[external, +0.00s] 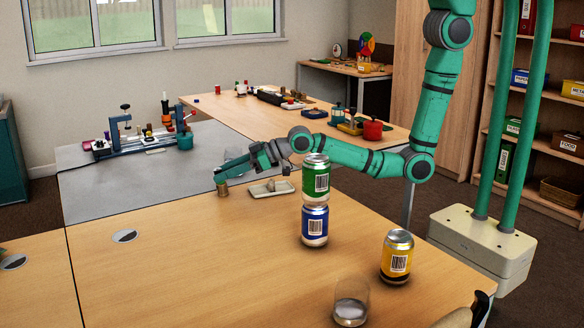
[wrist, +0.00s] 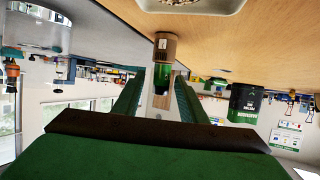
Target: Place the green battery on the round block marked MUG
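In the wrist view, where the table appears at the top, a small brown round block (wrist: 165,45) stands on the table. Its marking is too small to read. The green battery (wrist: 163,71) is in line with the block, at its upper end, and seems to touch it. My gripper (wrist: 163,82) has a green finger on each side of the battery. I cannot tell whether the fingers press on it or stand slightly apart. In the external view, my gripper (external: 222,178) reaches low over the block (external: 222,190), and the fingers mostly hide the battery.
A pale tray (external: 271,188) lies just right of the block. A green can (external: 315,178) stands on a blue can (external: 314,226), near my arm. A yellow can (external: 396,257) and a clear glass (external: 351,302) stand nearer. The wooden table's left side is clear.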

